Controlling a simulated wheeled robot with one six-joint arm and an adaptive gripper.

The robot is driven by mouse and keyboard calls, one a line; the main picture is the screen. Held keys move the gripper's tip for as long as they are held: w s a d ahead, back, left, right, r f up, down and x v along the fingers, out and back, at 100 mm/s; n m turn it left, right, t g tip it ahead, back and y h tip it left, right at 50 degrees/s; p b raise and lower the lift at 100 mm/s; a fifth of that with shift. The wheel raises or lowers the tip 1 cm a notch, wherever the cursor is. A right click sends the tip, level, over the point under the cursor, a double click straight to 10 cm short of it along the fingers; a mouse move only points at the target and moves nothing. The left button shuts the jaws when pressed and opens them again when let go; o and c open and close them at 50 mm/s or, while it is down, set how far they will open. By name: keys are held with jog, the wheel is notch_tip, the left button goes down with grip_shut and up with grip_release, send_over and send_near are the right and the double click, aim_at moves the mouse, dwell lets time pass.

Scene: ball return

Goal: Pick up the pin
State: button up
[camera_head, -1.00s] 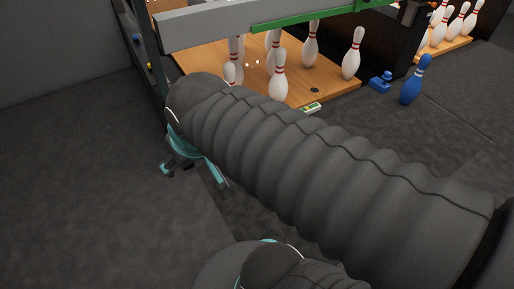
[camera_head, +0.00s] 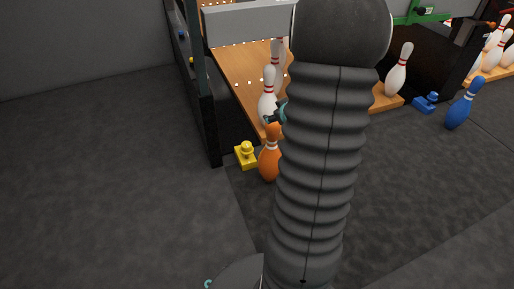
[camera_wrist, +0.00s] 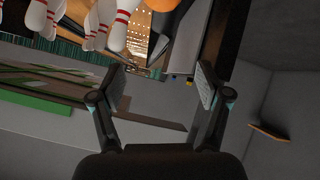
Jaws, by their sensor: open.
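An orange pin (camera_head: 269,158) with white neck bands stands upright on the dark floor in front of the lane in the head view, its right side hidden by my arm. A blue pin (camera_head: 465,104) stands on the floor at the right. White pins with red bands stand on the wooden lane, one (camera_head: 398,70) right of my arm. My gripper (camera_wrist: 160,80) is open and empty in the wrist view; white pins (camera_wrist: 118,33) and an orange piece (camera_wrist: 158,4) show at the top, beyond the fingertips. In the head view my arm mostly hides the gripper.
A yellow block (camera_head: 246,154) sits left of the orange pin, and a blue block (camera_head: 426,102) near the blue pin. A dark post (camera_head: 205,95) edges the lane on the left; a grey beam (camera_head: 245,23) crosses above it. The floor at left is clear.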

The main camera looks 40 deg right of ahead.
jog(key=s+d+f+t+y+b, duration=0.1)
jog(key=s+d+f+t+y, duration=0.2)
jog(key=f, duration=0.7)
send_near(276, 140)
jog(key=shift+y, duration=0.4)
jog(key=b+x, duration=0.1)
jog(key=x, duration=0.6)
jog(key=shift+w+d+b, duration=0.2)
jog(key=shift+w+b, duration=0.1)
jog(key=shift+b, duration=0.05)
jog(key=shift+f+b+x, duration=0.15)
jog(key=shift+b+x, duration=0.1)
jog(key=shift+x, duration=1.05)
jog(key=shift+f+b+x, duration=0.15)
jog(key=shift+b+x, duration=0.05)
jog(key=shift+x, duration=1.1)
jog(key=shift+s, duration=0.1)
grip_shut()
jog(key=shift+r, duration=0.2)
